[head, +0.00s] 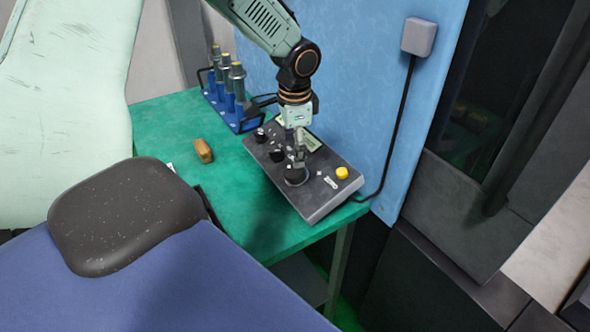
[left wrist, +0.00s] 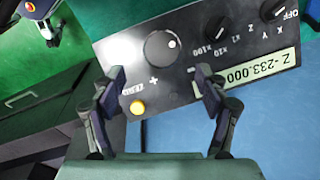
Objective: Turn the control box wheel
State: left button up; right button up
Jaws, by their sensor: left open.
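The control box (head: 332,198) is a dark slanted box on the green table. Its black wheel (head: 295,176) is at the front of the panel. My left gripper (head: 298,160) points down over the box, close to the wheel. In the left wrist view the wheel (left wrist: 160,49) lies ahead, between and beyond the two spread fingertips of the open gripper (left wrist: 160,74). I see no finger clearly touching it. The display (left wrist: 262,76) reads Z -233.000 upside down. A yellow button (head: 342,173) sits to the right of the wheel. My right gripper is not in view.
Two black selector knobs (head: 276,155) sit on the box left of the wheel. A blue rack (head: 238,123) with several cylindrical tools and a brown block (head: 203,151) are on the table (head: 170,120). A blue panel (head: 375,80) rises behind, with a black cable (head: 400,125) hanging along it.

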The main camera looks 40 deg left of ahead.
aim_at(295, 170)
pick_arm(q)
jog(key=m, duration=0.3)
jog(key=shift+w+a+f, duration=0.1)
jog(key=shift+w, duration=0.05)
jog(key=shift+f, duration=0.2)
jog(key=f, duration=0.6)
jog(key=shift+w+a+b, duration=0.25)
jog(key=shift+w+b, duration=0.05)
jog(key=shift+w+f, duration=0.15)
jog(key=shift+f, duration=0.5)
jog(key=shift+r, duration=0.1)
jog(key=shift+c, duration=0.2)
jog(key=c, duration=1.1)
